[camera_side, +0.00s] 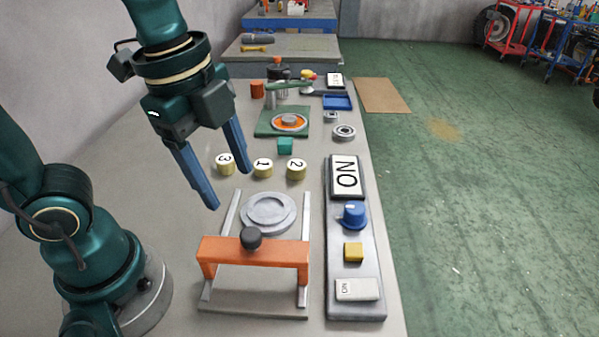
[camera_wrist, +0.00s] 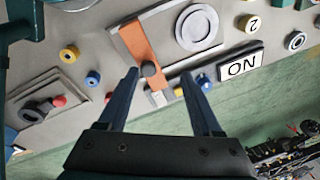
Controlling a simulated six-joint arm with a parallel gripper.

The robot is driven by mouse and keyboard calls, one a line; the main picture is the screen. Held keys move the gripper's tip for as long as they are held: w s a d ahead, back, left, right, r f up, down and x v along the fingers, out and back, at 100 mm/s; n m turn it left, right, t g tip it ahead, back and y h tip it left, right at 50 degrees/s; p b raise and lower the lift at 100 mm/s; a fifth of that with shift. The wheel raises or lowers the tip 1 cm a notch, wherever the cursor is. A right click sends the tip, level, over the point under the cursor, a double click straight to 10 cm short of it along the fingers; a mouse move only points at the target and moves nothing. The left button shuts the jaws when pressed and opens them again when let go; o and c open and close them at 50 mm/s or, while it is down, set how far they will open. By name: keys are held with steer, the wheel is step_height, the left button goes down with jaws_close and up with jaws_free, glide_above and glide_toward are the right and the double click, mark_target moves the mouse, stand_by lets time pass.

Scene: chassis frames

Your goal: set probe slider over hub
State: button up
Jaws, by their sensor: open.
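The probe slider is an orange bridge (camera_side: 282,252) with a dark knob (camera_side: 251,238) on top, standing across two pale rails at their near end. The hub, a round grey stepped disc (camera_side: 268,212), lies between the rails just beyond the bridge, and the bridge is not over its centre. In the wrist view the orange bridge (camera_wrist: 138,42), its knob (camera_wrist: 149,69) and the hub (camera_wrist: 197,27) all show. My gripper (camera_side: 229,188) is open and empty, raised above the table to the left of the hub. Its blue fingers also frame the wrist view (camera_wrist: 160,75).
A control panel (camera_side: 371,235) with a NO display, blue knob and yellow button stands right of the rails. A green plate (camera_side: 265,124) is farther back.

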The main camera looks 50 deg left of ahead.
mark_target(251, 232)
steer(key=d+m, duration=0.1)
steer(key=d+f+m+g, duration=0.1)
steer(key=m, duration=0.1)
steer(key=shift+w+d+f+g, duration=0.3)
steer(key=shift+w+d+g, duration=0.1)
steer(key=shift+d+f+m, duration=0.15)
steer(key=shift+f+m, duration=0.1)
steer(key=shift+m, duration=0.05)
steer(key=shift+s+f, duration=0.1)
steer(key=shift+f, duration=2.5)
jaws_close()
